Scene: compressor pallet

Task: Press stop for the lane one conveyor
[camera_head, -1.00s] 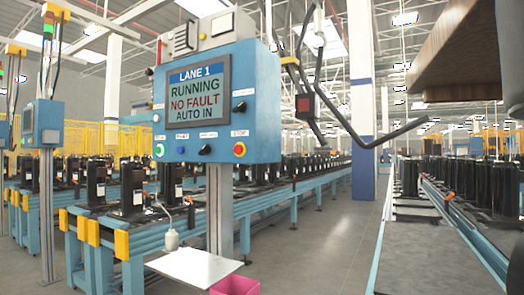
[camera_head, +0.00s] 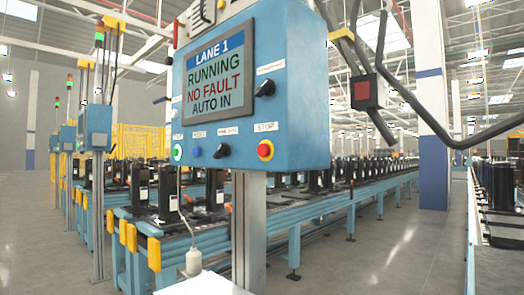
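The blue lane one control box (camera_head: 290,105) stands on a grey post in the middle of the view. Its screen (camera_head: 221,70) reads LANE 1, RUNNING, NO FAULT, AUTO IN. A larger black rotary switch (camera_head: 266,88) sits above the stop button.
The conveyor (camera_head: 300,220) carrying black compressors runs behind the post. A white hanging pendant (camera_head: 193,262) is at lower left of the post. A dark box with a red face (camera_head: 366,92) and black cables hang at right. Open floor (camera_head: 395,255) lies at lower right.

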